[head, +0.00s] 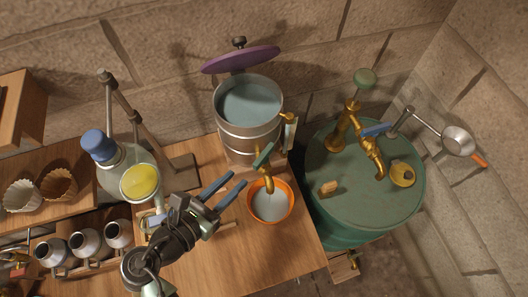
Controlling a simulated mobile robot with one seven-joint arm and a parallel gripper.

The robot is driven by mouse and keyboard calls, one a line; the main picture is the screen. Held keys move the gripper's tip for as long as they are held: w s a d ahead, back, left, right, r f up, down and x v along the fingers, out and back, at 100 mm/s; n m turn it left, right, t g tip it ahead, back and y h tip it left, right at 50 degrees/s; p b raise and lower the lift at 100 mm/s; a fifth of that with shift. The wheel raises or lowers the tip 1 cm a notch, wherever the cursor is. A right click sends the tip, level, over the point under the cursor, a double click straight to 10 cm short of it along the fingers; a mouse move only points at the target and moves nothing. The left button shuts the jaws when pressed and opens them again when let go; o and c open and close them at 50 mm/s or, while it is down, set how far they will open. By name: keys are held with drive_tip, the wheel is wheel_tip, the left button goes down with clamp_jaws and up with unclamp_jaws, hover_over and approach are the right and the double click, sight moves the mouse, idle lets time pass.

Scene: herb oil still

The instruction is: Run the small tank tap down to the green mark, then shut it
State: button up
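The small tank (233,143) is a silver metal can with an open top, and greyish water (250,103) shows inside. Its brass tap (268,183) has a green lever (263,155) and points down over an orange-rimmed bowl (289,212) with pale liquid in it. Whether the tap is running I cannot tell. A brass fitting with an upright gauge-like piece (290,134) is on the tank's right side; I cannot make out a green mark. My gripper (239,178) is open and empty, its two blue fingers apart, just left of the tap and lever.
A large green drum (340,212) with a brass tap and blue lever (376,130) stands right. A purple lid (241,60) is behind the tank. A glass flask (112,176), a yellow-filled vessel (140,182) and several small pots (84,243) crowd the left. The table's front right is clear.

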sight(263, 155)
drive_tip(key=p+x, duration=0.2)
drive_tip(key=x, duration=1)
drive_tip(key=shift+w+d+f, duration=0.2)
clamp_jaws()
